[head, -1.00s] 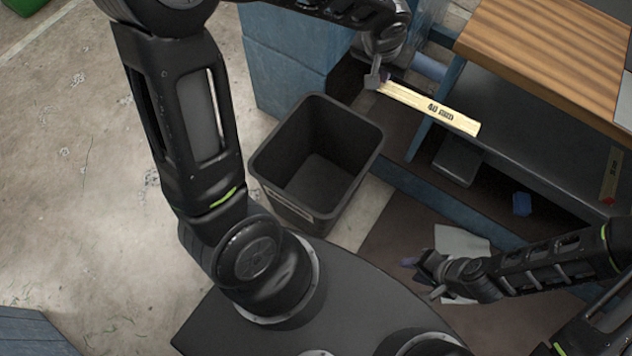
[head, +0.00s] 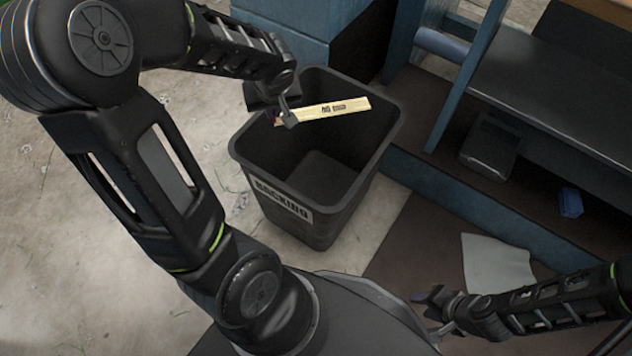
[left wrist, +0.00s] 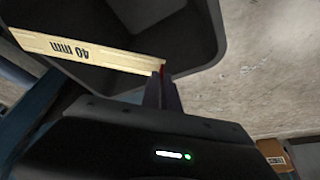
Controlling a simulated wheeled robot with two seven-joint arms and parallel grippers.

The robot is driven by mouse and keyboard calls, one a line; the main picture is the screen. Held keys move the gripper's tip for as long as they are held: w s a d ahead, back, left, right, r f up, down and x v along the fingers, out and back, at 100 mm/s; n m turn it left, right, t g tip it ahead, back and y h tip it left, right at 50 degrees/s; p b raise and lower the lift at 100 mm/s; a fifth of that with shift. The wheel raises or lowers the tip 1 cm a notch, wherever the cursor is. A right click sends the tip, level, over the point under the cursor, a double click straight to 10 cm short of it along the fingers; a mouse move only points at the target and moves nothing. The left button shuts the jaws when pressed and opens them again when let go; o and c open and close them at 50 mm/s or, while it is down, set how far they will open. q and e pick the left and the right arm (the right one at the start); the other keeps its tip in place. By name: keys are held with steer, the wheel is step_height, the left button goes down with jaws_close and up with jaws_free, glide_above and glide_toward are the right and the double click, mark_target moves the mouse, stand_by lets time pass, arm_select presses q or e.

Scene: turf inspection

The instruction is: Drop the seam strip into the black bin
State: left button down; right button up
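The seam strip (head: 335,107) is a pale wooden strip with dark lettering; in the left wrist view (left wrist: 88,52) it reads "40 mm". My left gripper (head: 285,117) is shut on one end of it. The bin wall also shows in the left wrist view (left wrist: 205,30). My right gripper (head: 430,312) is at the lower right, away from the bin; its fingers are too small to judge.
A blue-framed bench with a dark shelf (head: 560,90) stands to the right of the bin. A dark box (head: 490,145), a small blue object (head: 570,202) and a pale sheet (head: 497,264) lie near it. A blue cabinet (head: 285,30) is behind the bin. Concrete floor is clear at left.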

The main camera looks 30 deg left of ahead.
stand_by(0.3)
arm_select(q)
steer(key=shift+f+b, duration=2.1)
steer(key=shift+f, duration=0.9)
steer(key=c, duration=1.5)
jaws_free()
steer(key=shift+c, duration=0.2)
step_height(320, 180, up, 7)
steer(key=p, duration=0.3)
glide_above(275, 124)
steer(key=s+d, duration=0.2)
steer(key=shift+w+a+r, duration=0.15)
steer(key=shift+w, duration=0.05)
